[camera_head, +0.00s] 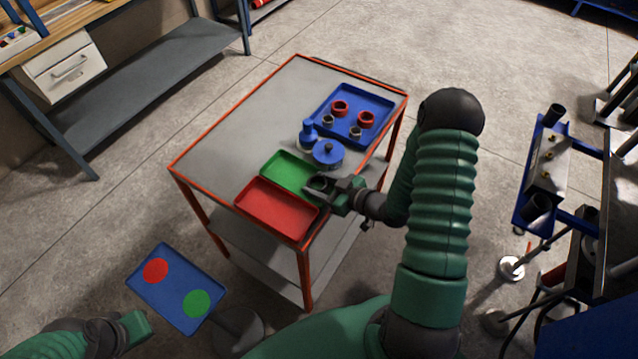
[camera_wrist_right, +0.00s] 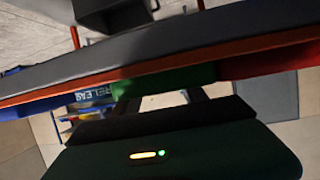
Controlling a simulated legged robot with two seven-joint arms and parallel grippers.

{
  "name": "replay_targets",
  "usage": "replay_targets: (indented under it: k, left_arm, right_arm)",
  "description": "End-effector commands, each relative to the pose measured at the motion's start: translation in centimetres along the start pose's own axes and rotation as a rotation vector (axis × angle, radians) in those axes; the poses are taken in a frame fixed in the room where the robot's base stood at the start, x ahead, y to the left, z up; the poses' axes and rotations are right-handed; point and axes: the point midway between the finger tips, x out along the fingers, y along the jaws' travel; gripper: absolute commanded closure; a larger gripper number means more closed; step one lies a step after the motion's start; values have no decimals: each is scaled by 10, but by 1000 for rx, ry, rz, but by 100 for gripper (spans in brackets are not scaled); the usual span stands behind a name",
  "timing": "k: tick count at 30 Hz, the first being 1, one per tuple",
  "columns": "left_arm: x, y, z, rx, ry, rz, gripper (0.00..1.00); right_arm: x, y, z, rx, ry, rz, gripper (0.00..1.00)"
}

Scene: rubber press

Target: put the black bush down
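The black bush (camera_head: 319,183) shows as a dark ring at the fingertips of my right gripper (camera_head: 322,187), over the green tray (camera_head: 284,167). The gripper appears shut around it; the fingers partly hide it, and whether it touches the tray floor is unclear. In the right wrist view the fingers (camera_wrist_right: 165,102) show low, with the bush not clearly seen. The red tray (camera_head: 277,206) lies beside the green one at the table's near corner. My left gripper (camera_head: 134,328) is at the lower left, away from the table; its finger opening is not clear.
A blue tray (camera_head: 322,103) at the table's far side holds red and dark rings. Blue round parts (camera_head: 328,152) stand just behind the green tray. The tabletop's left part is clear. A blue plate (camera_head: 176,288) with red and green discs is at lower left. A rack stands right.

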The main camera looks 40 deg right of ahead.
Motion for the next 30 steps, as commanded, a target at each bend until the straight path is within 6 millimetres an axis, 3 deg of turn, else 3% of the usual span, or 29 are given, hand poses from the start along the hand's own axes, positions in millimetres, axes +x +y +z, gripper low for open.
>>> replay_targets:
  k: [1, 5, 6, 18, 23, 30]
  left_arm:
    - [1, 0, 0, 1, 0, 0, 100]
    - [-10, 0, -2, 1, 0, 0, 100]
    - [-5, 0, -1, 1, 1, 0, 100]
    - [-6, 0, -1, 1, 0, 0, 100]
    - [-6, 0, -1, 1, 0, 0, 100]
    - [-6, 0, -2, 1, 0, 0, 100]
  right_arm:
    - [-1, -1, 8, 9, -20, -2, 43]
    - [-7, 0, -5, 9, -20, 3, 43]
    - [-13, 1, 0, 8, -21, 5, 43]
    - [-110, 0, -5, 3, -12, 7, 43]
    - [-123, 0, -6, 3, -10, 4, 43]
    - [-124, 0, -6, 2, -9, 3, 43]
